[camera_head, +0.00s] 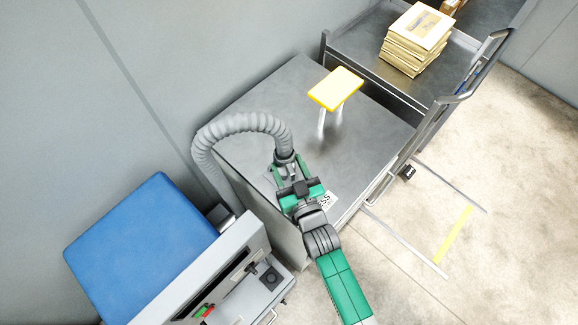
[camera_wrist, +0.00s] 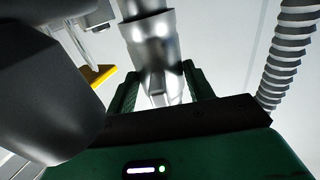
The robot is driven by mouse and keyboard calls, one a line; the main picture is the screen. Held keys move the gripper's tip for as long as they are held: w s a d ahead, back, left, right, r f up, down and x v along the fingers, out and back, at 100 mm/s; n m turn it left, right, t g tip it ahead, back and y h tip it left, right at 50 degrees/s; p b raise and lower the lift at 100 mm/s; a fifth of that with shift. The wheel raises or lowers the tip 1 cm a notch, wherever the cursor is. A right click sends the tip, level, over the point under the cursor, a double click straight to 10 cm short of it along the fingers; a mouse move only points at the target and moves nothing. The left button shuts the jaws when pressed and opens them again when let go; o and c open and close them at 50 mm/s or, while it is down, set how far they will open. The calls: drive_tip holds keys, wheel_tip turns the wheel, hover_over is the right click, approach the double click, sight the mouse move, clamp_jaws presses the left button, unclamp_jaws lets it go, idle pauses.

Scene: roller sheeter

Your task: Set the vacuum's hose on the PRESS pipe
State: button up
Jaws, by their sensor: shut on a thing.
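The grey ribbed hose (camera_head: 245,122) arches from beside the blue-topped machine (camera_head: 140,245) over to my gripper (camera_head: 286,168). My gripper is shut on the hose's end cuff (camera_head: 285,155), above the near part of the metal cabinet top. In the wrist view the shiny grey cuff (camera_wrist: 150,40) stands between my green fingers (camera_wrist: 158,85), and the ribbed hose (camera_wrist: 288,60) hangs at the right. A white label (camera_head: 327,200) reading "ESS", partly covered by my gripper, is at the cabinet's front edge. The PRESS pipe cannot be made out; I cannot tell whether the cuff touches it.
On the cabinet top (camera_head: 250,105) a yellow plate (camera_head: 336,89) stands on two pale legs, behind and right of my gripper. A metal cart (camera_head: 365,60) with stacked tan sheets (camera_head: 415,40) stands at the upper right. The floor at the right is mostly clear.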

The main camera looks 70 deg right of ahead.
sight(287, 154)
drive_tip(key=shift+r+p, duration=2.6)
drive_tip(key=shift+r, duration=0.65)
drive_tip(key=shift+w+f, duration=0.1)
